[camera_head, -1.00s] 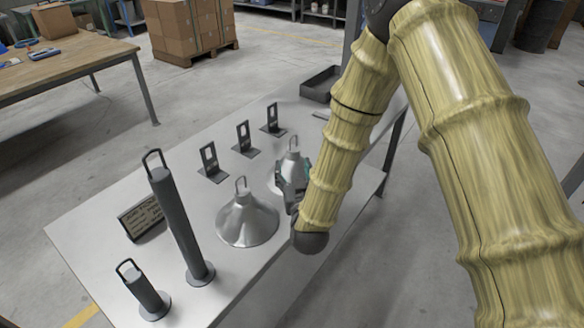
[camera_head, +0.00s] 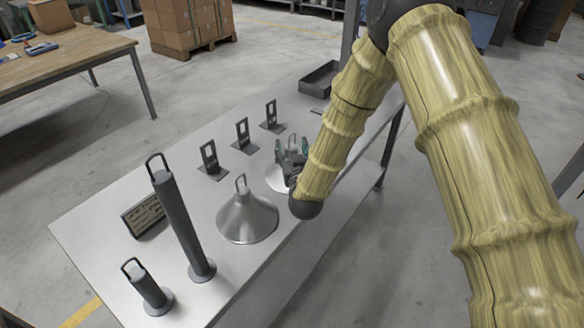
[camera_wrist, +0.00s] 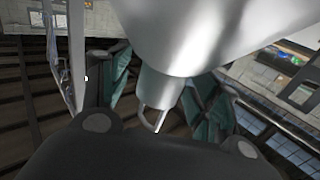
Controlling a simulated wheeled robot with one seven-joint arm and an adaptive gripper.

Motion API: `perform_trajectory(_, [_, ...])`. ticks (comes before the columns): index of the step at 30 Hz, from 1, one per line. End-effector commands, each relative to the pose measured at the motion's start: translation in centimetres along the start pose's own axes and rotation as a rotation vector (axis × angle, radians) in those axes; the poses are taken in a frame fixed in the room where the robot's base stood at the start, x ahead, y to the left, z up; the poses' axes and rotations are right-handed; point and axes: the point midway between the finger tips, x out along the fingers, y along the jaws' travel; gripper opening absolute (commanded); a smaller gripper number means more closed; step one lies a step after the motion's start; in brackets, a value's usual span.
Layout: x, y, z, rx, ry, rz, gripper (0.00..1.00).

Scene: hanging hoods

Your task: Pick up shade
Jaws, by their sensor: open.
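Two silvery cone-shaped shades with wire loops on top stand on the grey table. The nearer shade (camera_head: 247,218) is in plain sight. The farther shade (camera_head: 275,182) is partly hidden behind my gripper (camera_head: 291,151) and forearm. My gripper is open, with its fingers on either side of the farther shade's top. In the wrist view, the shade's cone (camera_wrist: 215,35) fills the upper middle, and its narrow neck and loop come down between the teal finger pads of my gripper (camera_wrist: 160,92). I cannot tell whether either pad touches it.
Several dark slotted brackets (camera_head: 242,136) stand in a row behind the shades. A tall looped cylinder (camera_head: 180,225), a short one (camera_head: 149,288) and a small sign (camera_head: 143,216) stand at the left. A dark tray (camera_head: 320,79) lies at the table's far end.

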Motion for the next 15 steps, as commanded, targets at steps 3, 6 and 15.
perform_trajectory(3, [-0.03, 0.01, 0.03, 0.000, 0.000, 0.000, 0.62])
perform_trajectory(6, [-0.03, 0.01, 0.02, 0.000, 0.000, 0.000, 0.46])
perform_trajectory(15, [-0.08, 0.02, 0.09, 0.000, -0.002, 0.000, 0.00])
